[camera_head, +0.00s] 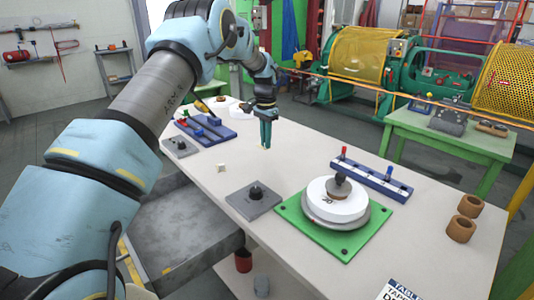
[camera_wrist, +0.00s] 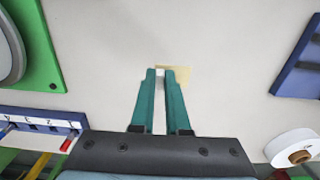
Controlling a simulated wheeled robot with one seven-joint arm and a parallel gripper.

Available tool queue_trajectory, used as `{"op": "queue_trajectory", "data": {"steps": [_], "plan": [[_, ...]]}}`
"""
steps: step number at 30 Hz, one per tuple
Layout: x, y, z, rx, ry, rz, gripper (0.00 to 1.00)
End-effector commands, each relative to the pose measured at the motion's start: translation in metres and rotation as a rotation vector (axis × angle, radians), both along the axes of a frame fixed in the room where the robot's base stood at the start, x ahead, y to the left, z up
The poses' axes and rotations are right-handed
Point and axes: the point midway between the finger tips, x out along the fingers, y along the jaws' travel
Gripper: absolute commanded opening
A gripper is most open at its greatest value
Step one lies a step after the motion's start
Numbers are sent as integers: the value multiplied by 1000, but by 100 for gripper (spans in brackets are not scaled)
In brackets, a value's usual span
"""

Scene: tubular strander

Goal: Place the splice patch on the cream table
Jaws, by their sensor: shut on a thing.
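My gripper (camera_head: 265,143) points down over the middle of the cream table (camera_head: 290,165). In the wrist view its two green fingers (camera_wrist: 160,82) are nearly together, shut on the splice patch. The patch (camera_wrist: 182,74) is a small, flat, pale yellow piece at the fingertips, sticking out mostly to the right. Part of it is hidden by the fingers. In the head view only a tiny yellowish bit shows at the tips. The tips are close to the tabletop; I cannot tell whether the patch touches it.
A green board (camera_head: 287,213) with a white reel (camera_head: 335,203) stands right of centre, beside a blue rack (camera_head: 372,182). A grey plate (camera_head: 266,207), a small pale block (camera_head: 221,168) and a blue tool tray (camera_head: 205,132) lie nearer and left. Tabletop around the gripper is clear.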

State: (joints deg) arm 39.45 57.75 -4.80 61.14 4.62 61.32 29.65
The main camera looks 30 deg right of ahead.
Motion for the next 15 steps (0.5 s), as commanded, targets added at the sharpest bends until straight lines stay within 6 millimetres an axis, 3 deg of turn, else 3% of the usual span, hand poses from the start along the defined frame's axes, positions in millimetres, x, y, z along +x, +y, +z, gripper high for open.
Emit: {"op": "queue_trajectory", "data": {"steps": [15], "plan": [[0,0,-56,1,0,0,0]]}}
